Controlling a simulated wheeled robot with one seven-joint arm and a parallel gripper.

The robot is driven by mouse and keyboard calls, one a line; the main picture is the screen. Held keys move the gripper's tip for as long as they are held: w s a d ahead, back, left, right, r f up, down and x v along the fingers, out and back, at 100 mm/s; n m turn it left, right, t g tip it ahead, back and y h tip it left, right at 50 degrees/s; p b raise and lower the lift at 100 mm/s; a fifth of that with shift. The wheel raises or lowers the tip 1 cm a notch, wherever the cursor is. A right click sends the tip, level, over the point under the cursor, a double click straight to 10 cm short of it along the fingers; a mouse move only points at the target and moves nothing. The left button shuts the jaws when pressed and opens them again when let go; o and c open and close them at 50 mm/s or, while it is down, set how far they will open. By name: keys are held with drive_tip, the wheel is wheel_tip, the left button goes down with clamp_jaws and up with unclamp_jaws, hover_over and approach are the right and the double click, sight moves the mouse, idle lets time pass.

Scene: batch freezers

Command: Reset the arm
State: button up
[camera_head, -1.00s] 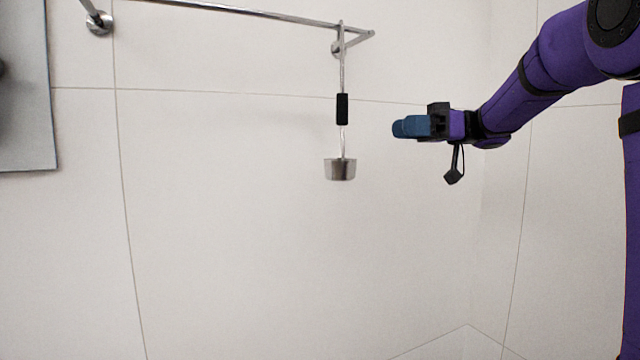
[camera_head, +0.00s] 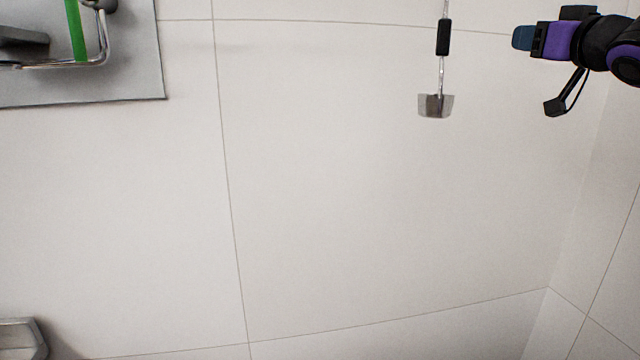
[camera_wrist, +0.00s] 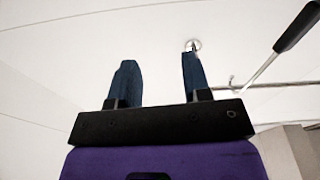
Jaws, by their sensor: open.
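My gripper (camera_head: 522,38) is at the upper right in the head view, its blue fingers pointing left. In the wrist view its two blue fingers (camera_wrist: 158,85) stand apart with nothing between them. A metal ladle (camera_head: 436,105) with a black grip hangs to the left of my gripper in the head view, apart from it. Its upper end is out of the head view. In the wrist view its dark handle (camera_wrist: 297,27) shows at the upper right, outside the fingers.
A grey metal panel (camera_head: 130,70) with a metal bar and a green strip is at the upper left. A metal-rimmed fixture (camera_head: 22,340) shows at the lower left corner. A rail (camera_wrist: 262,85) is behind the fingers in the wrist view. The white tiled wall between is bare.

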drive_tip(key=s+a+f+m+g+h, duration=0.1)
drive_tip(key=s+a+f+g+h, duration=0.1)
drive_tip(key=s+f+g, duration=0.5)
drive_tip(key=s+a+f+m+g+h, duration=0.1)
drive_tip(key=s+a+f+g, duration=0.3)
drive_tip(key=s+f, duration=1.4)
drive_tip(key=s+m+g, duration=0.1)
drive_tip(key=g, duration=0.2)
drive_tip(key=shift+s+h, duration=0.35)
drive_tip(key=shift+h, duration=0.05)
